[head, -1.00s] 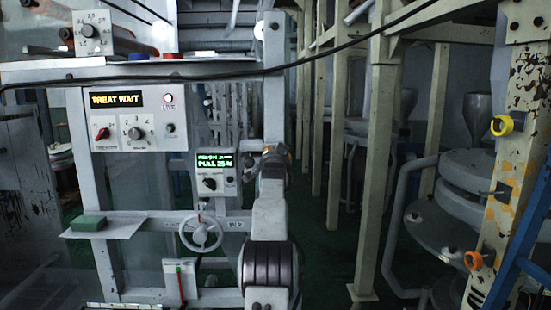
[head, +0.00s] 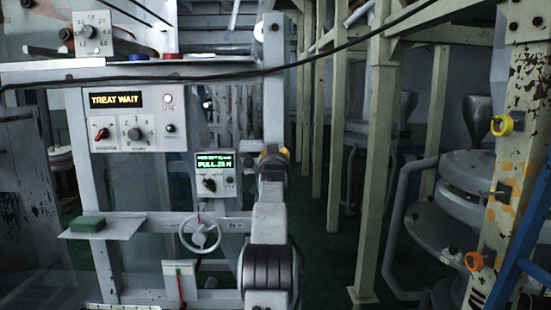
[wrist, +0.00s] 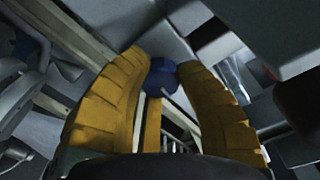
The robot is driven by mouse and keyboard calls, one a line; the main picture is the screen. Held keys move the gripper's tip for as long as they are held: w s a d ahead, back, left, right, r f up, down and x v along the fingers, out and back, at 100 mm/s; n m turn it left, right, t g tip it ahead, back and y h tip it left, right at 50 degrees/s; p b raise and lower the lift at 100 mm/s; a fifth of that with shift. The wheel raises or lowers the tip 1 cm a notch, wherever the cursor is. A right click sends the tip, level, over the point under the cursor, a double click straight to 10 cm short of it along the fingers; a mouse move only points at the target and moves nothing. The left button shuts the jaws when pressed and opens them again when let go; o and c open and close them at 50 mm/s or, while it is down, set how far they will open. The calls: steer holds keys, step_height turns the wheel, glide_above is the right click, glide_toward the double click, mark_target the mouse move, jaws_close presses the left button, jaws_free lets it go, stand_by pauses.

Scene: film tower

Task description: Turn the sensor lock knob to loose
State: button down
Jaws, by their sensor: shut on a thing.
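A dark blue round knob (wrist: 161,78) shows in the wrist view between the two yellow fingers of my gripper (wrist: 163,68). The fingertips touch it from both sides, and the fingers are shut on it. It appears to be the sensor lock knob, but I see no label on it. In the head view my arm reaches forward, and my gripper (head: 274,153) is small and partly hidden behind the wrist, to the right of the green display. The knob is hidden there, and I cannot read its turn position.
Left of the arm stand a "TREAT WAIT" panel (head: 131,121), a display box (head: 216,175) with a black knob, and a handwheel (head: 200,234). A black cable (head: 330,50) crosses above. Cream posts (head: 376,170) stand to the right.

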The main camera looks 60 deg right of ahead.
steer(key=shift+a+r, duration=0.1)
steer(key=shift+r, duration=0.3)
steer(key=c, duration=1.3)
jaws_free()
steer(key=o, duration=0.5)
steer(key=shift+w+f, duration=0.1)
steer(key=shift+f, duration=0.15)
steer(key=shift+v, duration=5.9)
steer(key=shift+f, duration=0.1)
